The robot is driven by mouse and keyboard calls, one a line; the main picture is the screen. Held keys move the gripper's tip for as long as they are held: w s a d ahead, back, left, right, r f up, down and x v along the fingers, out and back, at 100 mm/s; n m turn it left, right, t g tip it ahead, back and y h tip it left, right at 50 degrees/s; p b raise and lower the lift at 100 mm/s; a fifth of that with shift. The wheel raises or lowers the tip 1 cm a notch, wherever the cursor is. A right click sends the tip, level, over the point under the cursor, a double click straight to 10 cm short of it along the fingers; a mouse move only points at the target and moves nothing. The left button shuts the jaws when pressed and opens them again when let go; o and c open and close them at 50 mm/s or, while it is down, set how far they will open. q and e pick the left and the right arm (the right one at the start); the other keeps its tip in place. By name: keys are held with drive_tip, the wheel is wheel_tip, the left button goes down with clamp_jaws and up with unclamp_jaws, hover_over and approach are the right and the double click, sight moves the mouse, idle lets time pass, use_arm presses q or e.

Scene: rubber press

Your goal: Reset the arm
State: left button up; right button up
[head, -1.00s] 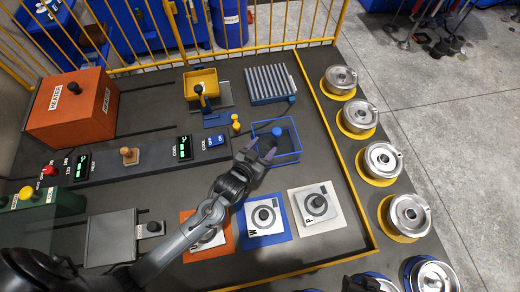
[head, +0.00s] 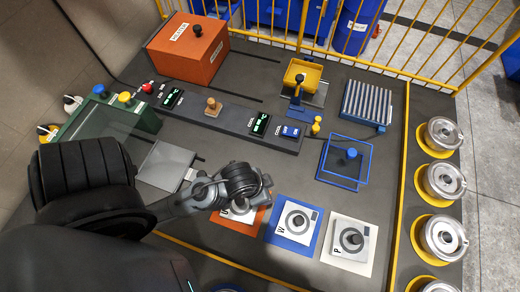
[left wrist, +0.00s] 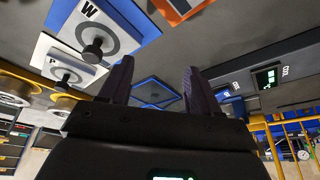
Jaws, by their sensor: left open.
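My left arm reaches in from the lower left in the head view. Its gripper (head: 268,190) is above the orange plate (head: 222,218), partly covering it, and its fingers are hard to make out there. In the left wrist view the two dark fingers of the left gripper (left wrist: 155,85) stand wide apart, with nothing between them. The blue wire frame (head: 345,162) with a blue-knobbed piece in it is on the table to the right of the gripper. It also shows beyond the fingers in the wrist view (left wrist: 148,82). My right gripper is not in view.
A blue plate marked W (head: 294,224) and a white plate marked P (head: 350,243) lie right of the gripper. The orange heater (head: 188,50), yellow press (head: 303,72) and ribbed blue rack (head: 366,102) stand farther back. Round metal pots (head: 444,180) line the right edge. A yellow fence (head: 400,45) bounds the back.

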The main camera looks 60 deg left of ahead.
use_arm(q)
drive_tip(key=shift+s+a+r+g, duration=0.15)
drive_tip(key=shift+s+g, duration=0.15)
drive_tip(key=shift+s, duration=0.4)
